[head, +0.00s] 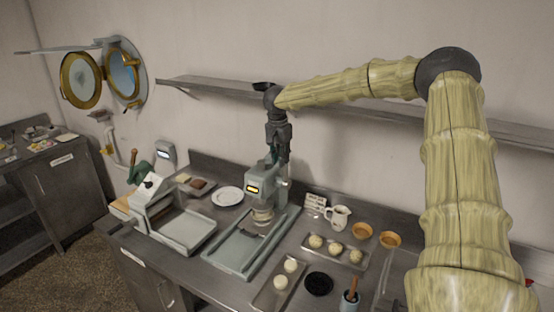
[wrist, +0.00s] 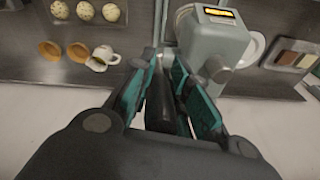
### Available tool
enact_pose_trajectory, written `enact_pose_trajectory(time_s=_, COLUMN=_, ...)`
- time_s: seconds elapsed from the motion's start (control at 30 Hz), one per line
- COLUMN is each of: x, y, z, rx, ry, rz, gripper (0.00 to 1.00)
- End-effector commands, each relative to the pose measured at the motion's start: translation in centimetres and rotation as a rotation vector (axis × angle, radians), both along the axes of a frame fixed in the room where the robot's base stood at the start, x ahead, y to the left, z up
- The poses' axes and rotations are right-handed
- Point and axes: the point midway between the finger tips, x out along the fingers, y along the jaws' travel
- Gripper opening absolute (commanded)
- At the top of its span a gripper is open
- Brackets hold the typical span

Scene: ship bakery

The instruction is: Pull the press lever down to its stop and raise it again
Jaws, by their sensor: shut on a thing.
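The grey-green press (head: 262,188) stands on the steel counter, with a small lit yellow display on its head. Its head also shows in the wrist view (wrist: 212,42), just beyond the fingers. My gripper (head: 274,153) is above and behind the press head, pointing down. In the wrist view my gripper (wrist: 166,62) has its teal-padded fingers on both sides of a dark grey bar, the press lever (wrist: 165,105), and is shut on it. In the head view the lever is mostly hidden by my gripper. A pale round piece (head: 262,214) sits under the press head.
A tray with dough balls (head: 335,249), a white jug (head: 339,216) and orange bowls (head: 362,230) stand right of the press. A white plate (head: 228,196) and a slanted tray machine (head: 185,232) stand left. A wall shelf (head: 215,89) runs behind my arm.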

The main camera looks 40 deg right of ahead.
Motion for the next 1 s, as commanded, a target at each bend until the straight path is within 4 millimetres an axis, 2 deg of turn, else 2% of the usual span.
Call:
enact_pose_trajectory(time_s=0.23, x=0.1, y=-0.3, z=0.1, rx=-0.004, ry=-0.001, rz=-0.003, gripper=0.00)
enact_pose_trajectory(time_s=0.27, x=0.1, y=-0.3, z=0.1, rx=-0.004, ry=-0.001, rz=-0.003, gripper=0.19)
enact_pose_trajectory(time_s=0.37, x=0.1, y=-0.2, z=0.1, rx=-0.004, ry=-0.002, rz=-0.002, gripper=0.38)
enact_pose_trajectory(time_s=0.77, x=0.3, y=0.5, z=0.6, rx=-0.004, ry=-0.002, rz=0.003, gripper=0.38)
enact_pose_trajectory(time_s=1.0, x=0.1, y=0.8, z=3.6, rx=-0.001, ry=-0.005, rz=0.005, gripper=0.38)
